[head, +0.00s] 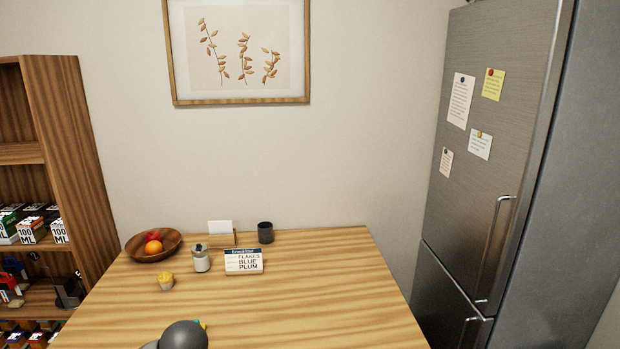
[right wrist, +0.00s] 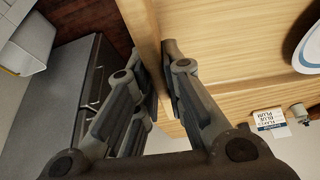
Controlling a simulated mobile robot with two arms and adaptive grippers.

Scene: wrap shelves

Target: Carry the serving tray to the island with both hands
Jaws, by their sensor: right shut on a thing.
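In the right wrist view, the serving tray (right wrist: 225,40) is a light wood surface with a raised side wall. My right gripper (right wrist: 160,80) is shut on that wall, with one finger on each side. A white plate with a blue rim (right wrist: 306,48) lies on the tray and is cut off by the frame edge. The tray is not seen in the head view. My left gripper is in neither view. A wooden tabletop (head: 300,315) fills the lower middle of the head view; I cannot tell whether it is the island.
A fridge (head: 475,160) stands right, a stocked shelf (head: 75,150) left. The tabletop's right part is clear.

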